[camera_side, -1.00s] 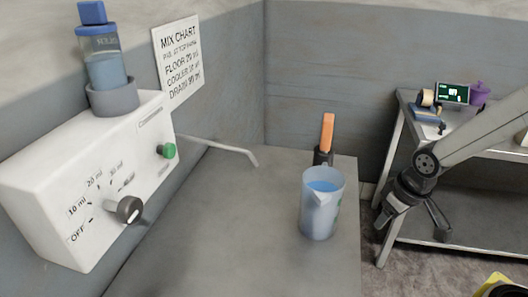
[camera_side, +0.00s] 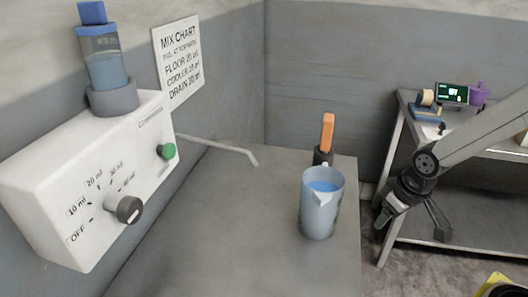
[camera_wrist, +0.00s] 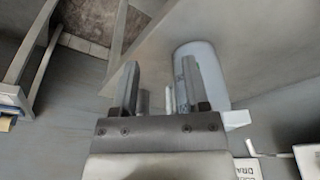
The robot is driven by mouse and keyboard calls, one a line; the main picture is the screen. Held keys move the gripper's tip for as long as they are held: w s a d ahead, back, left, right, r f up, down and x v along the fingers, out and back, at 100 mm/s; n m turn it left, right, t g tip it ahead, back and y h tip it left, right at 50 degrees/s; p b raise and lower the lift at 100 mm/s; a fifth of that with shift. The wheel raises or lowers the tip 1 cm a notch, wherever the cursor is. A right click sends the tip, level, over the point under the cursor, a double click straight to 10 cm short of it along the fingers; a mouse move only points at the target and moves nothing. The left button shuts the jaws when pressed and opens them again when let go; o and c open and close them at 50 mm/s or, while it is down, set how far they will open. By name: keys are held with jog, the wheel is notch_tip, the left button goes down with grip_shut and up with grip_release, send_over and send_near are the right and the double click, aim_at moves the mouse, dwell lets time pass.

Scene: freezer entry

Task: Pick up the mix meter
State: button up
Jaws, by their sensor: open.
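An orange-handled device (camera_side: 327,131), which I take to be the mix meter, stands upright in a small black holder (camera_side: 322,156) near the back right of the grey counter. A translucent jug (camera_side: 318,215) with blue liquid stands in front of it. My gripper (camera_side: 412,222) hangs to the right of the counter, apart from the device and jug. In the wrist view my gripper (camera_wrist: 160,75) has its two fingers apart. The jug (camera_wrist: 207,62) shows just beyond the right finger. I cannot make out the orange handle in the wrist view.
A white dispenser (camera_side: 100,180) with a knob, green button and blue bottle is on the left. Its thin spout pipe (camera_side: 225,147) reaches over the counter. A shelf unit (camera_side: 455,140) with small items stands at the right. The counter's middle is clear.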

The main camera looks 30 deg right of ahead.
jog(key=o, duration=0.4)
dwell(0.3)
jog(key=n+t+h, duration=0.6)
jog(key=n+h, duration=0.3)
jog(key=n, duration=1.8)
send_near(329, 119)
jog(key=shift+x, duration=3.15)
jog(key=shift+d, duration=0.15)
